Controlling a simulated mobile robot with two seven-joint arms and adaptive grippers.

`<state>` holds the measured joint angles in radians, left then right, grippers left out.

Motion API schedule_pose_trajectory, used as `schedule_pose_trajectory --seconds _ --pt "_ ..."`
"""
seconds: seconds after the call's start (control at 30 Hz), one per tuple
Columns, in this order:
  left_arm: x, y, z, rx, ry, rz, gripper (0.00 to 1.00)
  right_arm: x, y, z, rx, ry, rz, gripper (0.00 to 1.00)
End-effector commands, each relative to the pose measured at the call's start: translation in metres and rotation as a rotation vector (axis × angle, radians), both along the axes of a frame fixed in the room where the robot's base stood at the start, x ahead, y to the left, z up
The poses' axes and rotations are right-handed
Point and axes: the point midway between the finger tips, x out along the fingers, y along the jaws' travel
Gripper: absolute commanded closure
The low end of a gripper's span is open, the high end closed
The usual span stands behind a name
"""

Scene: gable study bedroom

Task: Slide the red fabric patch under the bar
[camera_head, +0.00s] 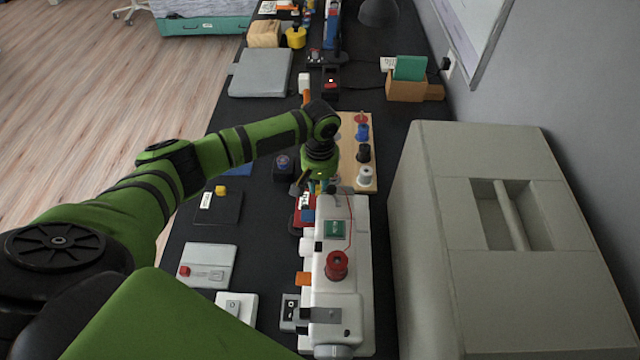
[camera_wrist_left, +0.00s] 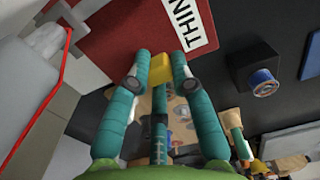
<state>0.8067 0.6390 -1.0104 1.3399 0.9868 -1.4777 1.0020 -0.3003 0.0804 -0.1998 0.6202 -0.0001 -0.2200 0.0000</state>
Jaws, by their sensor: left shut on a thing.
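The red fabric patch (camera_wrist_left: 115,28) shows in the left wrist view with a white label reading "THIN". It lies beside the white sewing machine (camera_head: 345,235); in the head view only a small red part (camera_head: 297,224) shows past my gripper. My left gripper (camera_wrist_left: 159,74) is shut on a small yellow tab (camera_wrist_left: 160,67) that appears to belong to the patch. In the head view this gripper (camera_head: 318,190) points down at the machine's far end. Metal parts (camera_wrist_left: 47,40) of the machine are near the patch's left side; I cannot clearly make out the bar. My right gripper is out of view.
A wooden spool rack (camera_head: 350,150) stands just beyond the machine. A dark block with a blue top (camera_head: 284,166) sits left of my gripper. A large beige case (camera_head: 470,260) fills the right.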

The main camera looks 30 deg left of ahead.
Motion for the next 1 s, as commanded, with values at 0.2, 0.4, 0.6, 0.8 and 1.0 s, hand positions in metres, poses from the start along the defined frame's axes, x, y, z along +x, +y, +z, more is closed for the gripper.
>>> schedule_pose_trajectory --seconds 0.2,0.4,0.6,0.8,1.0 --pt "0.000 0.000 0.000 -0.001 0.000 0.000 1.00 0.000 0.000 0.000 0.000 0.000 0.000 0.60" --pt "0.000 0.000 0.000 0.000 0.000 0.000 0.50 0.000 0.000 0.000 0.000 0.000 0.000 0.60" --pt "0.000 0.000 0.000 0.000 0.000 0.000 0.50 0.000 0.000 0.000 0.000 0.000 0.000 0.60" --pt "0.001 0.000 0.020 -0.001 -0.004 0.000 0.50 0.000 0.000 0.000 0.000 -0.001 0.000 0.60" --pt "0.001 0.000 0.063 -0.001 -0.005 -0.001 0.50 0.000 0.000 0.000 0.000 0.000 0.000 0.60"
